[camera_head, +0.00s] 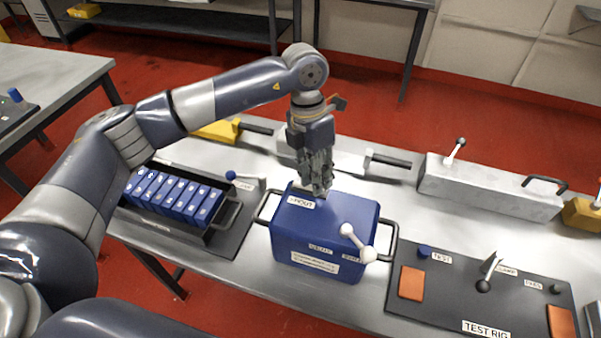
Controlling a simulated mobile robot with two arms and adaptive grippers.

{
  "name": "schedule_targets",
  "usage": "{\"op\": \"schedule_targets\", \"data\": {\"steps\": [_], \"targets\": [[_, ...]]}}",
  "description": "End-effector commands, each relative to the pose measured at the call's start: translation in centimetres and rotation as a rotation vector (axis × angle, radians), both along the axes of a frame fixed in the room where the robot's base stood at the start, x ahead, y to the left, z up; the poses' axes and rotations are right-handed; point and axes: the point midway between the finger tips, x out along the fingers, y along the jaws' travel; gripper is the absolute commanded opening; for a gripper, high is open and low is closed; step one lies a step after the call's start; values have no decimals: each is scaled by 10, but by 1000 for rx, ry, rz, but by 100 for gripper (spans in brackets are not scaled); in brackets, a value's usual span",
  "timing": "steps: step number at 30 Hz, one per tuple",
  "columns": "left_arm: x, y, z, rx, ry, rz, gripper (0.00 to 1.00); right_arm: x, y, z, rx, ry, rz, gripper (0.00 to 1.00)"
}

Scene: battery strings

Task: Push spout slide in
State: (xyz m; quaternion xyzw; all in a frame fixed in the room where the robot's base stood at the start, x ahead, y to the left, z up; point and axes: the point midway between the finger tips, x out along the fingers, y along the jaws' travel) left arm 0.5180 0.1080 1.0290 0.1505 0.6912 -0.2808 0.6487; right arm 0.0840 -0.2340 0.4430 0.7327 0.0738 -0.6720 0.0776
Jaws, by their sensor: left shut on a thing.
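A blue box (330,227) with a handle on each side stands on the metal table. A white label reading SPOUT (301,202) sits on its top near the far left edge. A white ball-ended lever (358,243) is on its near right part. My left gripper (322,188) points down at the far top edge of the box, just beside the SPOUT label. Its fingers are shut on the spout slide, which is mostly hidden by them. My right gripper is not in view.
Left of the box is a black tray (224,222) holding several blue cells (172,193). Right of it is a dark TEST RIG panel (450,300) with orange pads and a lever. A long grey block (488,188) and black-handled tools lie behind.

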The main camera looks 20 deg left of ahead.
Motion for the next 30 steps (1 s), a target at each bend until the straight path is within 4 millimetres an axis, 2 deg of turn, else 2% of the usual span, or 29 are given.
{"op": "schedule_targets", "data": {"steps": [2, 9, 10, 12, 13, 23, 26, 30], "targets": [[0, -6, 0, -3, -2, -2, 0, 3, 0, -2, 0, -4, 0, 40], [0, -7, 1, -4, -2, -2, 0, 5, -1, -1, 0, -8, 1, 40], [0, -7, 1, -4, -2, -2, 26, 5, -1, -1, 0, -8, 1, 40], [0, -6, 1, -4, -2, -2, 42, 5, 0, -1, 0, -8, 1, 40], [0, -6, 1, -4, -2, -2, 46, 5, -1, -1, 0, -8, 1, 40], [0, -5, 2, -1, -2, -1, 46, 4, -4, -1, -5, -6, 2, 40], [2, -4, 9, -2, -4, 0, 46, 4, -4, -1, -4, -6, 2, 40], [5, -1, 33, -2, -7, 0, 46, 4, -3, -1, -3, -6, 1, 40]]}}
